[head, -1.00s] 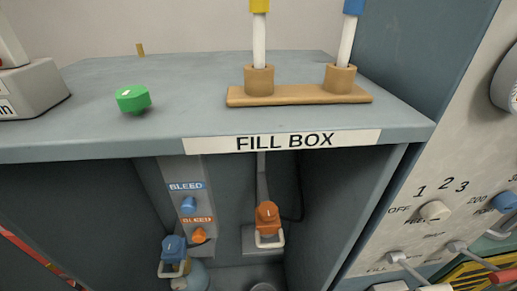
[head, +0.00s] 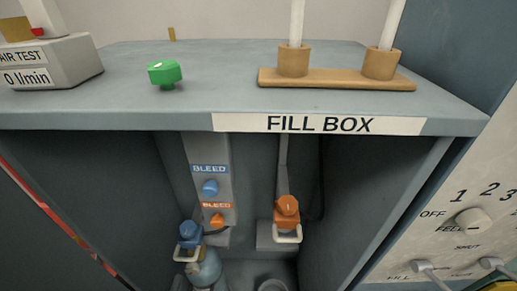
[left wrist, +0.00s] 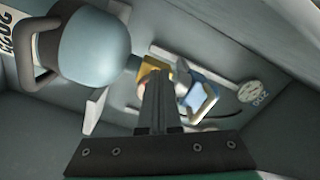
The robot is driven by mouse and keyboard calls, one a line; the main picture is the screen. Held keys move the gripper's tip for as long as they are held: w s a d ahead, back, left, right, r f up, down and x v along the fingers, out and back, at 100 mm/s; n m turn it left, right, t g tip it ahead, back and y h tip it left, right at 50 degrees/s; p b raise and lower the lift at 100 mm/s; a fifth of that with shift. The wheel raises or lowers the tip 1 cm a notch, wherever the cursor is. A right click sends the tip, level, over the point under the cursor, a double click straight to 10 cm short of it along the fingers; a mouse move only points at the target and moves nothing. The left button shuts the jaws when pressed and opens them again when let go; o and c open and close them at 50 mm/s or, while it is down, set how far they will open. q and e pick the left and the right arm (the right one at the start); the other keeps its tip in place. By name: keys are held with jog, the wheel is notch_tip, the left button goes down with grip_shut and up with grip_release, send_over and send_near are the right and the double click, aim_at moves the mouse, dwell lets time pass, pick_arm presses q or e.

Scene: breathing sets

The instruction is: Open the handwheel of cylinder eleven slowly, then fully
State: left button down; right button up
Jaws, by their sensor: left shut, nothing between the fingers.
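A light blue cylinder (head: 206,272) stands inside the fill box, only its upper part showing. A blue fitting with a pale loop handle (head: 189,234) is above and left of it. No number eleven is readable, and I cannot make out a handwheel for certain. In the left wrist view, my left gripper (left wrist: 157,75) is shut and empty. Its fingers point towards a blue fitting with a pale loop (left wrist: 200,101) and partly cover a yellow part (left wrist: 151,68); whether they touch is unclear. A large light blue rounded body (left wrist: 95,45) is at upper left. My right gripper is not seen.
An orange fitting (head: 287,207) hangs in the box, right of the blue and orange bleed knobs (head: 210,188). A green knob (head: 165,73) and wooden holder (head: 337,80) are on top. The box walls are close around the cylinder. A round gauge (left wrist: 253,93) shows.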

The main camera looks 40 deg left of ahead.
pick_arm(q)
jog(key=shift+x, duration=0.95)
jog(key=shift+w+d+r+p, duration=0.15)
jog(key=shift+w+d+p, duration=0.1)
jog(key=shift+p, duration=0.25)
jog(key=shift+w+d+f, duration=0.15)
jog(key=shift+d+f, duration=0.05)
jog(key=shift+f, duration=0.35)
jog(key=shift+w+d+f, duration=0.2)
jog(key=shift+d+f, duration=0.05)
jog(key=shift+f, duration=0.35)
jog(key=shift+d+f, duration=0.1)
dwell(0.4)
